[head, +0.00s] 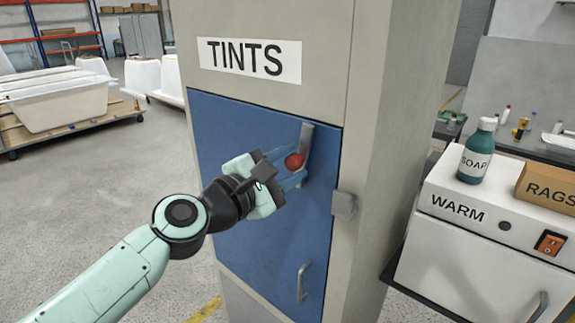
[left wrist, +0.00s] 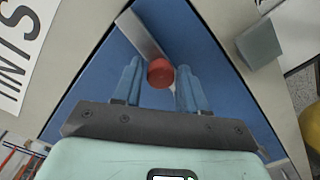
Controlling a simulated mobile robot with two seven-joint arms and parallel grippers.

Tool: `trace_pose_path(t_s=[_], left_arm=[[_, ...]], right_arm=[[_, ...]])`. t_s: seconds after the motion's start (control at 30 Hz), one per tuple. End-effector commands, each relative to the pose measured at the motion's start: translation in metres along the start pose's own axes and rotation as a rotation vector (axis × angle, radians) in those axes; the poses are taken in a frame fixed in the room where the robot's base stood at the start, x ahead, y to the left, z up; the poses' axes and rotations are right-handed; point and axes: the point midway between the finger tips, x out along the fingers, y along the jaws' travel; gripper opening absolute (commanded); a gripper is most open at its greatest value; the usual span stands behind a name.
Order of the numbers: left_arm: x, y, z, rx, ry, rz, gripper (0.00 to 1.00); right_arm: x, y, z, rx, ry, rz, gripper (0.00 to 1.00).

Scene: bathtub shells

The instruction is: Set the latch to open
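The latch is a grey bar (head: 308,142) with a red knob (head: 294,161), on the blue door (head: 235,130) of the cabinet marked TINTS. The bar stands nearly upright, slightly tilted, in the head view. A grey block (head: 344,205) sits on the frame to the right, apart from the bar. My left gripper (head: 291,165) is at the knob with its blue fingers apart. My right gripper is not in view.
A grey handle (head: 302,282) is low on the door. To the right stands a white WARM unit (head: 465,235) with a red switch (head: 549,243), a SOAP bottle (head: 477,152) and a RAGS box (head: 548,188) on top. White tubs (head: 60,105) on a trolley stand behind left. The floor left is clear.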

Motion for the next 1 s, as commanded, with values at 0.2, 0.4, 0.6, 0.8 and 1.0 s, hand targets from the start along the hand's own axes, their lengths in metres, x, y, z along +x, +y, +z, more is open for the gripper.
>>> trace_pose_path(t_s=[0.2,0.4,0.6,0.8,1.0], left_arm=[[-0.012,0.0,-0.001,0.0,0.001,0.001,0.41],[-0.053,-0.001,-0.001,0.001,0.002,0.004,0.41],[-0.097,-0.001,-0.002,0.001,0.002,0.003,0.41],[-0.125,-0.001,-0.001,0.0,0.002,0.001,0.41],[-0.134,0.0,0.0,-0.001,0.001,0.0,0.41]], right_arm=[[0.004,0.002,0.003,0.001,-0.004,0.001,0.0],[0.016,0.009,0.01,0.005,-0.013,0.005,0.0],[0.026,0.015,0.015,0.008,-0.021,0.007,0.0],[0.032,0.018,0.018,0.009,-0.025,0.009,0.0],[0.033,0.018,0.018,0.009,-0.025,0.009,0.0]])
